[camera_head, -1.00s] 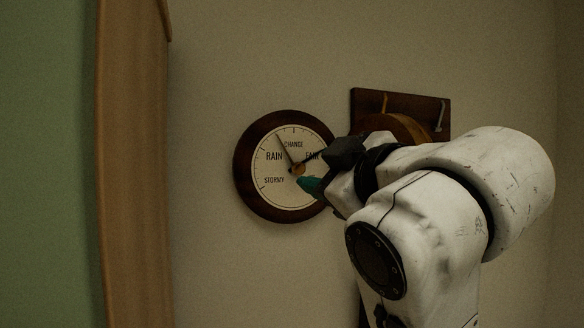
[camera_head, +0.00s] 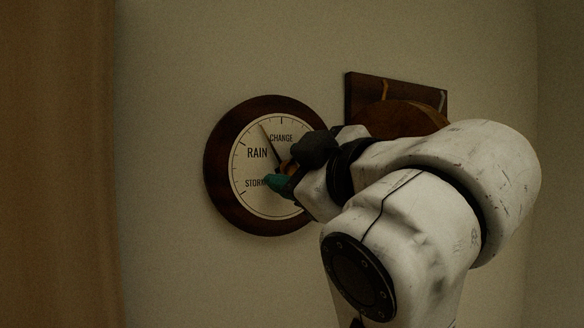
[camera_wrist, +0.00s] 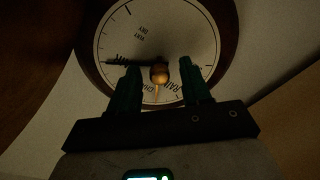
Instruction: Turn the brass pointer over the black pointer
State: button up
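A round barometer dial with a dark wooden rim (camera_head: 217,160) hangs on the wall; its rim also shows in the wrist view (camera_wrist: 228,30). In the wrist view the brass pointer (camera_wrist: 157,93) runs down from a brass knob (camera_wrist: 159,72) at the dial's centre, between CHANGE and RAIN. The black pointer (camera_wrist: 118,62) lies to the left over FAIR. My gripper (camera_wrist: 160,68) is open, its two green fingers on either side of the knob with gaps visible. In the head view my gripper (camera_head: 281,174) hides the dial's centre and right side.
A dark wooden board with hooks (camera_head: 362,89) and a round brown wooden object (camera_head: 405,118) are on the wall behind my arm. A brown upright panel (camera_head: 55,160) stands at the left. The wall between panel and dial is bare.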

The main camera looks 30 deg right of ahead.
grip_shut()
jog(key=shift+m, duration=0.3)
jog(key=m, duration=0.3)
jog(key=shift+f+m, duration=0.1)
jog(key=shift+m, duration=0.3)
jog(key=m, duration=0.4)
jog(key=shift+m+t, duration=0.3)
jog(key=shift+m, duration=0.1)
jog(key=m, duration=0.4)
jog(key=shift+m+h, duration=0.3)
jog(key=m, duration=0.4)
jog(key=shift+m+h, duration=0.3)
jog(key=shift+d, duration=0.1)
